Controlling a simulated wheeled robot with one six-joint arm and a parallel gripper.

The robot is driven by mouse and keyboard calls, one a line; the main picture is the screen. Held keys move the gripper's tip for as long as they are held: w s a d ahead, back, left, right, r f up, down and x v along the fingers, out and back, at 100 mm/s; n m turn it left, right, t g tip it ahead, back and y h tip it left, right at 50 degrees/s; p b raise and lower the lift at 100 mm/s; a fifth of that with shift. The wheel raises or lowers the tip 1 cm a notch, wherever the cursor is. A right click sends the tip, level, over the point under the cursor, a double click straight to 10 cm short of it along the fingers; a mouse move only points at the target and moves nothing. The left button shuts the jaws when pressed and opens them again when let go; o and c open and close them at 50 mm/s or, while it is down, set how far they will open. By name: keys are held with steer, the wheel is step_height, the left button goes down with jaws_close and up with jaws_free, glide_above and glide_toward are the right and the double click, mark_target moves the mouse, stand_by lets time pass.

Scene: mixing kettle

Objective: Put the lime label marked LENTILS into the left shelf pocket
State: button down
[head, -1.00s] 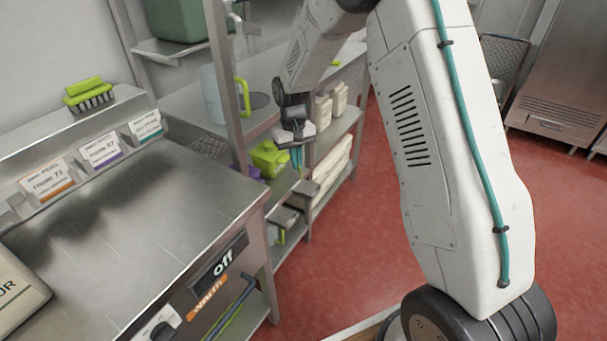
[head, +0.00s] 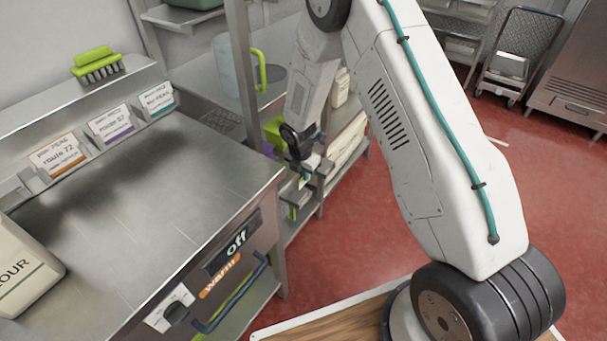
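My gripper (head: 305,176) shows small in the head view, low beside the shelf unit, at the end of my arm. A small pale and greenish bit shows at its fingertips; I cannot tell if it is a label, or whether the fingers are open or shut. No label reading LENTILS can be made out.
The steel counter (head: 140,215) at left bears a flour container (head: 22,275). Route cards (head: 110,124) and a lime brush (head: 97,64) are at its back. A shelf post (head: 243,80) stands left of my arm. Red floor (head: 350,240) is open at right.

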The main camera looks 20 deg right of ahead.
steer(key=shift+f, duration=3.15)
steer(key=shift+f, duration=0.2)
steer(key=shift+f, duration=1.15)
steer(key=shift+f, duration=0.15)
steer(key=c, duration=1.1)
jaws_free()
